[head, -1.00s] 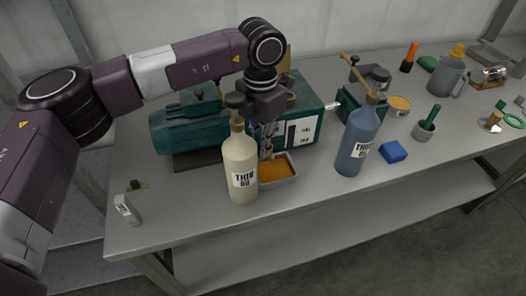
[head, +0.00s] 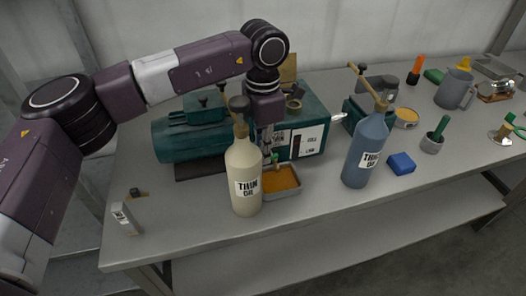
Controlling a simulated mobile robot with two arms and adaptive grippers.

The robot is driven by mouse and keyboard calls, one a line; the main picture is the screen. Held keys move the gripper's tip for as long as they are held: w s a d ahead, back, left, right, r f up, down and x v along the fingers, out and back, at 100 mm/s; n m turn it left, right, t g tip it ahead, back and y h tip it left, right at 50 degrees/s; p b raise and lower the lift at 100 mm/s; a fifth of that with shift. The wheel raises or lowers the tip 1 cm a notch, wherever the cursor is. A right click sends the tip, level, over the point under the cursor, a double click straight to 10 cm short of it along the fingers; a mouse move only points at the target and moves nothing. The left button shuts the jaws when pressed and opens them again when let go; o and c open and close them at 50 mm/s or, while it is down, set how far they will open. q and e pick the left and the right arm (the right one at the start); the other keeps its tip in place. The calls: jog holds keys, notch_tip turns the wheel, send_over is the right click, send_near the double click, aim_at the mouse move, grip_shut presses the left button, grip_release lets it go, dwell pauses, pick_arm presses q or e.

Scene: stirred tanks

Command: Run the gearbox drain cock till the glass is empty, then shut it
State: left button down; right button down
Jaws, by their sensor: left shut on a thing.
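The teal gearbox (head: 314,110) stands on the bench with its motor to the left. A narrow dark upright strip, apparently the sight glass (head: 297,144), is on its front face beside a white label; I cannot read its level. My left gripper (head: 270,150) reaches down at the front of the gearbox and is shut on the drain cock (head: 275,157), of which only a small green part shows. The cream bottle partly hides the fingers. A shallow tray (head: 284,195) with orange-brown oil sits below. My right gripper is out of view.
The cream bottle (head: 243,172) stands close in front of my gripper, left of the tray. A blue-grey bottle (head: 367,150) and a blue block (head: 401,163) stand to the right. A small grey device (head: 127,218) is at the left. The front bench edge is mostly clear.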

pick_arm(q)
jog(key=shift+r, duration=0.1)
jog(key=c, duration=2)
grip_release()
jog(key=shift+s, duration=0.1)
jog(key=shift+c, duration=0.2)
